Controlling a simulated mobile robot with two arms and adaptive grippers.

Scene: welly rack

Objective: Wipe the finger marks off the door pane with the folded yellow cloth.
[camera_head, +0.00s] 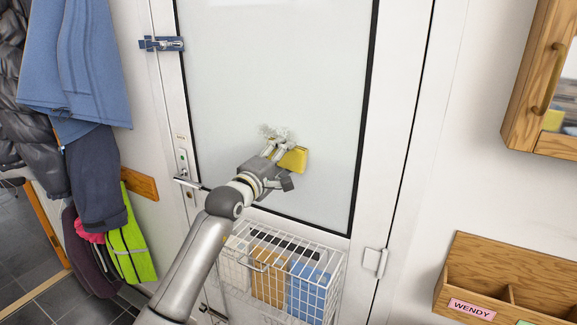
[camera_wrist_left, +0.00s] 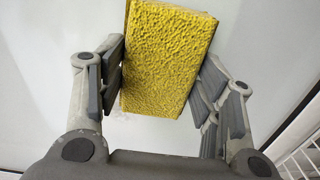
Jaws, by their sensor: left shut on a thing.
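The folded yellow cloth (camera_head: 294,159) is at the door pane (camera_head: 275,75), low in the middle of the frosted panel. My left gripper (camera_head: 282,152) is shut on it; in the left wrist view the cloth (camera_wrist_left: 167,58) sits between both fingers of the gripper (camera_wrist_left: 165,80). The cloth is close to the pane; I cannot tell whether it touches. Greyish finger marks (camera_head: 273,132) show on the pane just above and left of the cloth. Faint specks also show below the cloth in the wrist view. My right gripper is not in view.
A white wire basket (camera_head: 330,262) with coloured contents hangs on the door below the pane. A door handle (camera_head: 187,182) and a blue bolt (camera_head: 162,44) are at left. Coats (camera_head: 75,60) hang further left. A wooden rack (camera_head: 500,270) and cabinet (camera_head: 527,75) are at right.

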